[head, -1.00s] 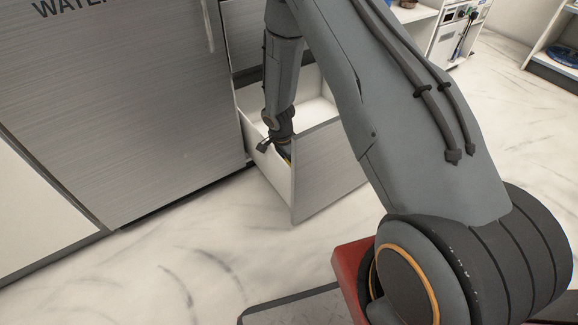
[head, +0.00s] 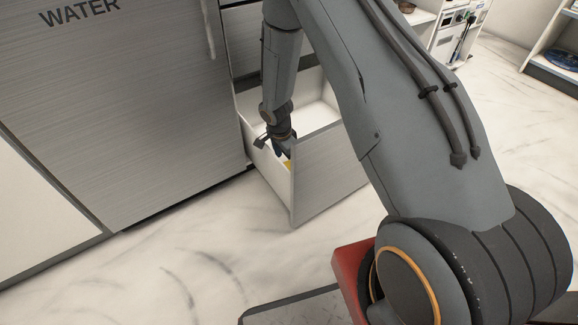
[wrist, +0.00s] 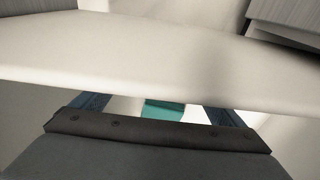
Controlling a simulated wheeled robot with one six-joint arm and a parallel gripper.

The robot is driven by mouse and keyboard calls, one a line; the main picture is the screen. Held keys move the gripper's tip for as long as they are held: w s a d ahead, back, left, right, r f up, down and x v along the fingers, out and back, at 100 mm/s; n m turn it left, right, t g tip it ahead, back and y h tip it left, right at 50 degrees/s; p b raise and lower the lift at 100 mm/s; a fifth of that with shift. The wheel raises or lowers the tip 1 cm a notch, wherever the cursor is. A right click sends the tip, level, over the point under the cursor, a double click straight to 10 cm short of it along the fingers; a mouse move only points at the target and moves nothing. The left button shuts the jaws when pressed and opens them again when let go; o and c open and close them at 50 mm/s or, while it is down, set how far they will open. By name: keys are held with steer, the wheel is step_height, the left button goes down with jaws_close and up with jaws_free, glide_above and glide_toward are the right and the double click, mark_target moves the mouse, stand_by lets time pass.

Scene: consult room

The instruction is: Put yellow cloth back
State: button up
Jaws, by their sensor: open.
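A pale band crosses in front of the fingers.
A steel cabinet front (head: 125,115) marked WATER stands left of the drawer. The drawer front panel (head: 325,175) rises beside my gripper. Marble floor (head: 170,260) is clear in front. Shelves (head: 555,70) stand at the back right.

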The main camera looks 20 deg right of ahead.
step_height(320, 180, up, 8)
steer(key=a+p, duration=0.1)
steer(key=p, duration=0.1)
steer(key=shift+s+p, duration=0.2)
steer(key=shift+p, duration=0.1)
steer(key=shift+a+r, duration=0.1)
